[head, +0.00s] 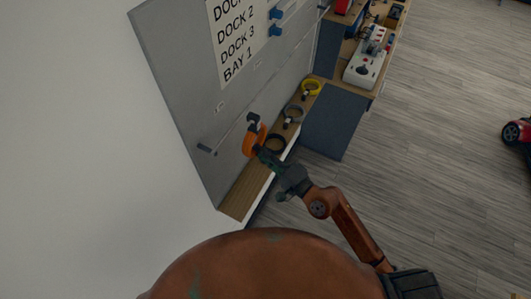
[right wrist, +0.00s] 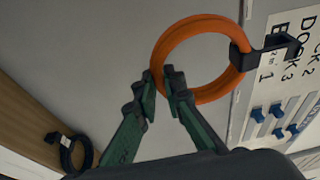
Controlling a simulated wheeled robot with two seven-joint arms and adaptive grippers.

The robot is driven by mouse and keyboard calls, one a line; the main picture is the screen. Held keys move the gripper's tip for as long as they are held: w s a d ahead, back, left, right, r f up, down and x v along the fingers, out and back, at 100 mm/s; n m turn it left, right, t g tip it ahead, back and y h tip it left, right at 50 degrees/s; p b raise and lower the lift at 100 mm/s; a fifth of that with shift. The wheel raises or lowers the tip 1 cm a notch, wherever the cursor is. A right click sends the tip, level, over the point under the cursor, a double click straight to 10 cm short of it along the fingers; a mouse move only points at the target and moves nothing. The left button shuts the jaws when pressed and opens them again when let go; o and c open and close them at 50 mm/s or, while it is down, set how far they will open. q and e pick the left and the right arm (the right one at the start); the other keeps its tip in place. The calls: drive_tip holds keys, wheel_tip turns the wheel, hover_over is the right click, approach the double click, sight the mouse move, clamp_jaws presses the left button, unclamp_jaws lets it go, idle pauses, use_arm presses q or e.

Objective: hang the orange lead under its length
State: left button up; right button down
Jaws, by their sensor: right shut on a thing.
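My right gripper (head: 264,152) is shut on the orange lead (head: 250,139), a coiled ring held upright in front of the grey board (head: 180,85). In the right wrist view the fingers (right wrist: 163,82) grip the lower left edge of the orange ring (right wrist: 190,38). A black fitting (right wrist: 262,56) sits on the ring's far side, close to a small length label reading about 2 m; whether it touches the board cannot be told. A dark-tipped peg (head: 205,149) sticks out of the board, left of the lead. My left gripper is not in view.
A wooden ledge (head: 243,194) runs below the board. A printed list (head: 237,42) and blue hooks (head: 275,31) are higher up.

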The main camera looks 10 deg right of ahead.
drive_tip(key=shift+w+a+f+b, duration=0.15)
drive_tip(key=shift+w+a+f, duration=0.2)
drive_tip(key=shift+w+a, duration=0.25)
drive_tip(key=shift+w+a+f+b, duration=0.1)
drive_tip(key=shift+w+a+f, duration=0.3)
drive_tip(key=shift+a, duration=0.45)
drive_tip(key=shift+w+a+f+b, duration=0.15)
drive_tip(key=shift+w+a+f, duration=0.1)
drive_tip(key=shift+w+a, duration=0.4)
drive_tip(key=shift+s, duration=0.1)
drive_tip(key=c, duration=2)
unclamp_jaws()
drive_tip(key=shift+o, duration=0.2)
drive_tip(key=shift+f, duration=0.1)
drive_tip(key=v, duration=1.2)
